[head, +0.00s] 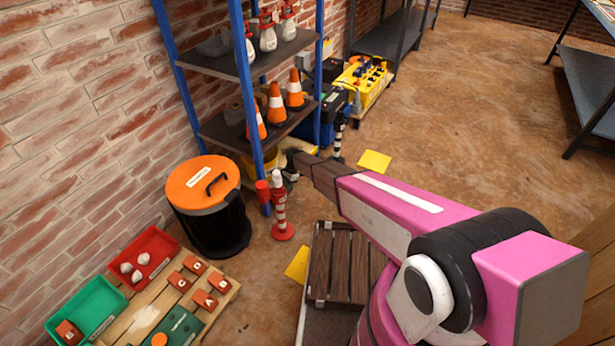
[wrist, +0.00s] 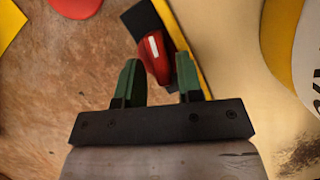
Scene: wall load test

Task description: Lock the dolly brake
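A red lever with a white stripe (wrist: 154,57) shows in the wrist view, on a black part beside a narrow yellow edge; it looks like the brake lever. My gripper (wrist: 159,74) has its two green fingers apart, one on each side of the lever's near end. A gap shows between the lever and the left finger; the right finger is closer, and I cannot tell if it touches. In the head view my gripper (head: 291,170) is low beside the blue shelf's front post, partly hidden by my arm. The lever and most of the dolly cannot be made out there.
A red-and-white post (head: 279,205) stands just in front of my gripper. A black bin with an orange lid (head: 203,183) is to the left. Blue-posted shelving (head: 225,63) rises behind. A slatted wooden platform (head: 345,262) lies beneath my arm. Floor at the right is open.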

